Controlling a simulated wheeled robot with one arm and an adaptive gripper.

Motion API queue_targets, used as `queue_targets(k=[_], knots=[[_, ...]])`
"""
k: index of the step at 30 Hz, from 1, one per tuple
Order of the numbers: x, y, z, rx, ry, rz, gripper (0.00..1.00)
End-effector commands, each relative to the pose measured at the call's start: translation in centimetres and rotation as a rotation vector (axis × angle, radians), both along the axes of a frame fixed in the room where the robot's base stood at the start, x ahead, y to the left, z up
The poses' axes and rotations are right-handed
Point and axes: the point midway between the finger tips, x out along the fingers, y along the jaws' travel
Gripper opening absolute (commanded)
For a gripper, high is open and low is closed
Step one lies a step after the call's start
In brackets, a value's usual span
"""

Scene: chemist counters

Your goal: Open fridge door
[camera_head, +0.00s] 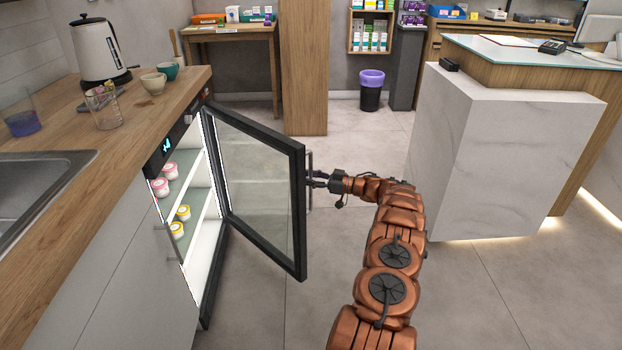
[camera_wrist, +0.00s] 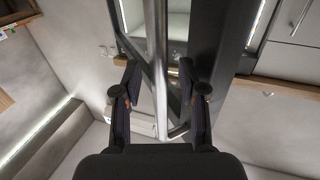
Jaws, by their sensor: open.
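The fridge (camera_head: 207,247) is built in under the wooden counter, with its lit inside showing. Its black-framed glass door (camera_head: 262,180) stands wide open, swung out into the room. The door's vertical metal handle (camera_head: 309,182) is on the outer side at the free edge. My gripper (camera_head: 316,180) is at this handle. In the wrist view the handle (camera_wrist: 157,60) runs between the two fingers of my gripper (camera_wrist: 158,80). The fingers are spread apart, with gaps beside the bar. Exact contact with the handle cannot be told.
Small pink and yellow lidded tubs (camera_head: 165,180) stand on the fridge shelves. The wooden counter (camera_head: 135,130) holds a kettle (camera_head: 95,52), cups and glasses. A white marble counter (camera_head: 500,150) stands to the right. The floor (camera_head: 340,290) around the door is clear.

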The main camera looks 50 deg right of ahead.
Motion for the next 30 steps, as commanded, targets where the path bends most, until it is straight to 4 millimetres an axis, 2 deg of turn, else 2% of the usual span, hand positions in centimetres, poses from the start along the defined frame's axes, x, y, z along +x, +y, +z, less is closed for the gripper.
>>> queue_targets(k=[7, 21, 30], knots=[[-1.8, -0.9, 0.0, 0.000, 0.001, -0.003, 0.41], [-9.3, -4.5, 0.0, -0.003, -0.001, -0.001, 0.41], [-10.9, -5.2, 0.0, 0.000, 0.001, -0.002, 0.41]])
